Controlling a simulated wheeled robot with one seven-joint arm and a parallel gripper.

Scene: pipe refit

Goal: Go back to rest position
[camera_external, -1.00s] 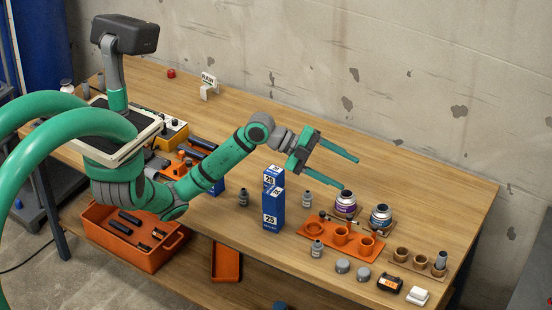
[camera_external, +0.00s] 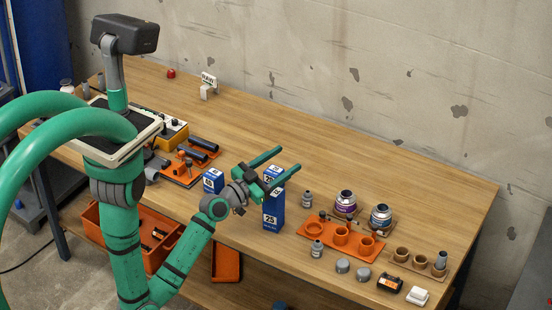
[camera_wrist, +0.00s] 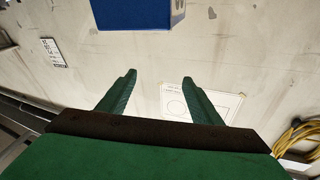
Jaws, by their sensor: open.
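My gripper (camera_external: 281,164) has green fingers spread apart, with nothing between them. In the external view it is above the near side of the workbench, beside and partly in front of the tall blue boxes (camera_external: 273,216). I cannot tell whether it touches them. In the wrist view the open fingers (camera_wrist: 158,82) point toward the grey wall (camera_wrist: 60,85). A blue shape (camera_wrist: 132,12) hangs at the top edge of that view.
A smaller blue box (camera_external: 213,181) stands left of my gripper. The back of the bench (camera_external: 300,135) is mostly clear.

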